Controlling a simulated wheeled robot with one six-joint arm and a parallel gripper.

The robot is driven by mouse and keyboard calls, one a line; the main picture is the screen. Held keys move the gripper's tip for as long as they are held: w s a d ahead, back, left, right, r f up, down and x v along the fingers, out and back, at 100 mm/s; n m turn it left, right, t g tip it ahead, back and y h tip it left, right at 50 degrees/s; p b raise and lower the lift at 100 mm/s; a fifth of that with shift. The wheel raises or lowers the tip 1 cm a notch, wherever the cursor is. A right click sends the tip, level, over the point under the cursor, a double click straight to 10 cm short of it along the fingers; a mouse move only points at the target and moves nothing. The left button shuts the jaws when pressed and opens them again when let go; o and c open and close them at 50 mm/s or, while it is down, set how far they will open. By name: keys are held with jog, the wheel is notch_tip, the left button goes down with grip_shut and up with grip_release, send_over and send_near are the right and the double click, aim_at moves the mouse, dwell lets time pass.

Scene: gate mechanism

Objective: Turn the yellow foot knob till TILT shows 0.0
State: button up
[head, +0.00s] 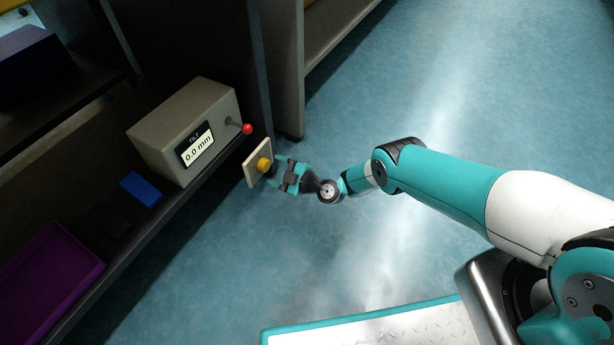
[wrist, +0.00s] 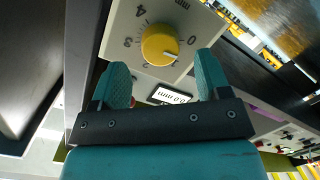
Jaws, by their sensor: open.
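The yellow foot knob (head: 264,165) sits on a cream plate (head: 250,172) at the shelf's edge. In the wrist view the knob (wrist: 160,44) has a white pointer mark and printed numbers around it on the plate (wrist: 192,20). In the wrist view my gripper (wrist: 162,72) has a finger on either side, with the knob just beyond the tips, apparently not gripped.
A red-tipped lever (head: 247,129) sticks out of the box above the knob. A blue block (head: 141,189) and a purple tray (head: 50,272) lie on the shelf. A dark upright panel (head: 240,60) stands behind the box. The floor (head: 330,240) around my arm is clear.

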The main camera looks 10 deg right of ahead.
jog(key=p+v, duration=0.6)
jog(key=v, duration=0.8)
jog(key=shift+p, duration=0.4)
jog(key=shift+d, duration=0.1)
dwell(0.4)
